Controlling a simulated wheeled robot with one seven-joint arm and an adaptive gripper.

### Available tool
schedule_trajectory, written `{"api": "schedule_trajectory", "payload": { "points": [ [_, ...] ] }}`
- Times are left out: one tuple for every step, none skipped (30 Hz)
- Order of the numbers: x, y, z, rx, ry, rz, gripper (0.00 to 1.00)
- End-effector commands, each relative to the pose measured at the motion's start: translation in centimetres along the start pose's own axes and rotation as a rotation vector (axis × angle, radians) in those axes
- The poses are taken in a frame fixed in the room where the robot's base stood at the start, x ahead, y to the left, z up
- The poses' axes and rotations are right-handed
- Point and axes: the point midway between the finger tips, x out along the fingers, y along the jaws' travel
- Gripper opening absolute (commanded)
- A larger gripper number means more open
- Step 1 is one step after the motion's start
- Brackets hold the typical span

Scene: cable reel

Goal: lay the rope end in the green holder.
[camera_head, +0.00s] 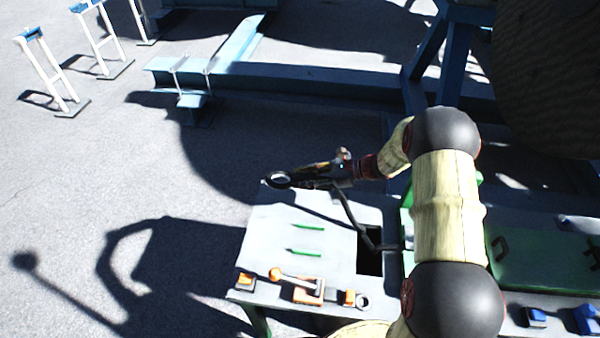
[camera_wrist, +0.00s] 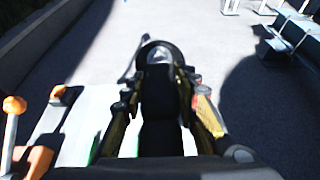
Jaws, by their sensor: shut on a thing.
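My gripper (camera_head: 312,177) is shut on the dark rope end (camera_head: 279,180), above the far edge of a white-topped table (camera_head: 270,232). A ring-shaped eye at the tip of the rope end sticks out past my fingers. In the wrist view, the rope end (camera_wrist: 160,52) runs dark between the two fingers of my gripper (camera_wrist: 161,78). The rope (camera_head: 345,208) hangs from my gripper and bends towards a dark opening in the table. Two thin green strips of the green holder (camera_head: 307,227) lie on the white top, nearer than my gripper. The rope end is apart from them.
Orange levers (camera_head: 308,292) stand along the table's near edge. Blue beams (camera_head: 300,80) lie beyond, and a large dark reel (camera_head: 545,75) is at upper right.

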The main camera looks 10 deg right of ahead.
Motion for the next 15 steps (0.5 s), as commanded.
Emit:
{"api": "schedule_trajectory", "payload": {
  "points": [
    [-0.3,0.4,0.1,-0.001,-0.002,-0.001,0.00],
    [-0.5,0.6,0.1,-0.002,-0.001,-0.001,0.00],
    [-0.7,0.9,0.0,-0.003,-0.001,-0.001,0.00],
    [-0.8,1.2,-0.1,-0.002,-0.001,-0.001,0.00],
    [-1.0,1.4,-0.1,-0.002,-0.002,-0.001,0.00],
    [-1.1,1.8,-0.2,-0.001,-0.002,-0.001,0.00],
    [-1.3,2.0,-0.3,-0.001,-0.002,-0.002,0.00],
    [-1.5,2.3,-0.3,-0.002,-0.001,-0.002,0.00],
    [-1.6,2.6,-0.4,-0.002,-0.001,-0.002,0.00],
    [-1.8,2.9,-0.5,-0.001,-0.001,-0.002,0.00],
    [-1.9,3.1,-0.6,-0.001,-0.001,-0.002,0.00],
    [-2.1,3.4,-0.6,-0.001,-0.002,-0.002,0.00],
    [-2.2,3.7,-0.6,-0.002,-0.002,-0.002,0.00],
    [-2.4,3.9,-0.7,-0.002,-0.002,-0.002,0.00],
    [-2.6,4.3,-0.8,-0.002,-0.002,-0.002,0.00]
  ]
}}
